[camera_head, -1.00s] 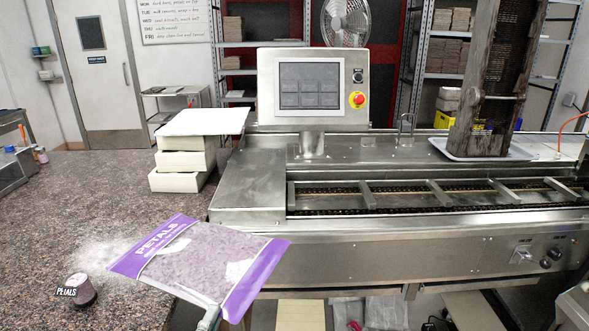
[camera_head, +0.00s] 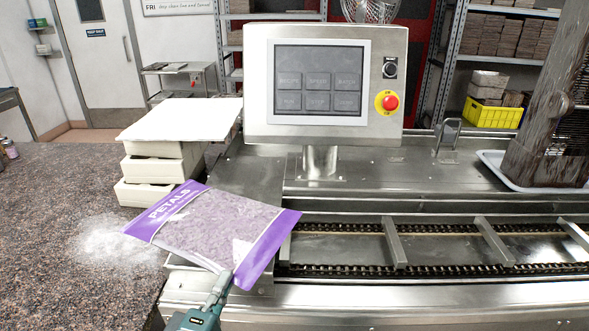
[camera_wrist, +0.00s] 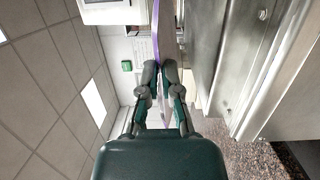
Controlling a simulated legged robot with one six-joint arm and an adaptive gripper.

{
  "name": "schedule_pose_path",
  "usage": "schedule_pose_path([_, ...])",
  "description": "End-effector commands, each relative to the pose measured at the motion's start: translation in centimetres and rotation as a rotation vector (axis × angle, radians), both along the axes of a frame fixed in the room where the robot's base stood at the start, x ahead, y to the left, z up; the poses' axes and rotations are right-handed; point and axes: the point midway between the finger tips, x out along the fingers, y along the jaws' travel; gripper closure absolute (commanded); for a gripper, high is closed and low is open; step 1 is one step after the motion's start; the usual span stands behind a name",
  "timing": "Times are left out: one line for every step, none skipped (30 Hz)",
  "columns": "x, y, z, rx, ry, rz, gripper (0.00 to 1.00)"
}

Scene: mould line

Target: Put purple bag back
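The purple bag (camera_head: 215,226) is a flat pouch with a clear window of pale purple petals and the word PETALS on its band. My gripper (camera_head: 224,283) is shut on its lower right edge and holds it up, tilted, in front of the counter and the machine. In the wrist view the fingers (camera_wrist: 160,72) close together on the bag, which shows edge-on as a thin purple strip (camera_wrist: 155,30). The bag hides part of the counter edge and the machine's left end.
A stack of white boxes (camera_head: 150,170) with a flat white sheet (camera_head: 182,118) on top stands behind the bag. White powder (camera_head: 112,245) lies on the speckled counter (camera_head: 50,220). The steel conveyor machine (camera_head: 420,295) with its screen panel (camera_head: 318,85) fills the right.

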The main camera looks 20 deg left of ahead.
Motion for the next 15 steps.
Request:
schedule_pose_path([0.0,-0.1,0.1,0.002,-0.001,0.0,1.0])
schedule_pose_path([0.0,-0.1,0.1,0.003,-0.001,0.0,1.0])
schedule_pose_path([0.1,-0.2,0.1,0.004,-0.001,-0.001,1.0])
schedule_pose_path([0.3,-0.2,0.1,0.004,-0.001,-0.002,1.0])
schedule_pose_path([0.7,-0.2,0.1,0.005,-0.001,-0.003,1.0])
schedule_pose_path([1.3,-0.2,0.1,0.005,-0.001,-0.004,1.0])
schedule_pose_path([1.9,-0.2,0.1,0.005,-0.001,-0.005,1.0])
schedule_pose_path([2.6,-0.2,0.1,0.005,-0.001,-0.007,1.0])
schedule_pose_path([3.5,-0.2,0.1,0.004,-0.001,-0.008,1.0])
schedule_pose_path([4.2,-0.1,0.1,0.004,-0.001,-0.008,1.0])
schedule_pose_path([4.9,0.0,0.0,0.004,-0.001,-0.007,1.0])
schedule_pose_path([5.9,0.0,0.0,0.003,-0.001,-0.008,1.0])
schedule_pose_path([6.6,0.1,0.0,0.003,-0.001,-0.006,1.0])
schedule_pose_path([7.3,0.2,0.0,0.002,-0.001,-0.008,1.0])
schedule_pose_path([8.2,0.3,0.0,0.001,-0.001,-0.006,1.0])
